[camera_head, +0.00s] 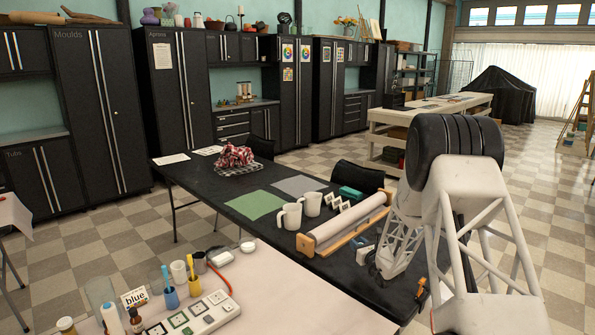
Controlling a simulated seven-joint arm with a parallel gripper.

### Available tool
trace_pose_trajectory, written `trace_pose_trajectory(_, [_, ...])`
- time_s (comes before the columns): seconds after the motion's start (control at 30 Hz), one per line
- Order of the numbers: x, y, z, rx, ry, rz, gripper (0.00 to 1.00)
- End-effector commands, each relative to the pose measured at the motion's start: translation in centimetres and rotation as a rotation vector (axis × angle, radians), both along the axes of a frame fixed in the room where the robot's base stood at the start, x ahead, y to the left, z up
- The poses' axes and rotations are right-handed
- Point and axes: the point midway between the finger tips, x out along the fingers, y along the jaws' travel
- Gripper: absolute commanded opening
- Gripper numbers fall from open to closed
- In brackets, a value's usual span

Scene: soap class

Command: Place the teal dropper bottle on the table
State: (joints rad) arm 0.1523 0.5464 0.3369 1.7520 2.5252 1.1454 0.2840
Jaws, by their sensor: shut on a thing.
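I cannot make out a teal dropper bottle anywhere in this view. A small dark bottle (136,320) stands at the lower left edge of the near light-topped table (300,285), but it does not look teal. A long black table (185,176) stands behind the light one. My arm, with white lattice links and a black joint, fills the right side and covers part of the black table. My gripper cannot be made out; its fingers and anything between them do not show.
Two white mugs (290,216), a roller frame (345,222) and a green sheet (255,205) lie on the black table. The light table's middle is clear.

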Motion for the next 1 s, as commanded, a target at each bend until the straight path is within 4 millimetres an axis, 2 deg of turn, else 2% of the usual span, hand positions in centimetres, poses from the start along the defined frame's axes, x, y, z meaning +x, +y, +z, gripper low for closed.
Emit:
trace_pose_trajectory(0.03, [-1.4,1.4,-0.5,0.001,0.004,-0.014,0.03])
trace_pose_trajectory(0.1, [-3.0,2.7,-1.0,0.001,0.003,-0.039,0.03])
trace_pose_trajectory(0.2, [-5.0,4.0,-1.8,0.001,0.004,-0.067,0.03])
trace_pose_trajectory(0.33, [-6.6,5.1,-2.2,0.001,0.0,-0.091,0.03])
trace_pose_trajectory(0.5, [-7.3,5.4,-2.4,0.0,-0.001,-0.103,0.03])
trace_pose_trajectory(1.0, [-7.3,5.4,-2.6,0.0,0.001,-0.103,0.03])
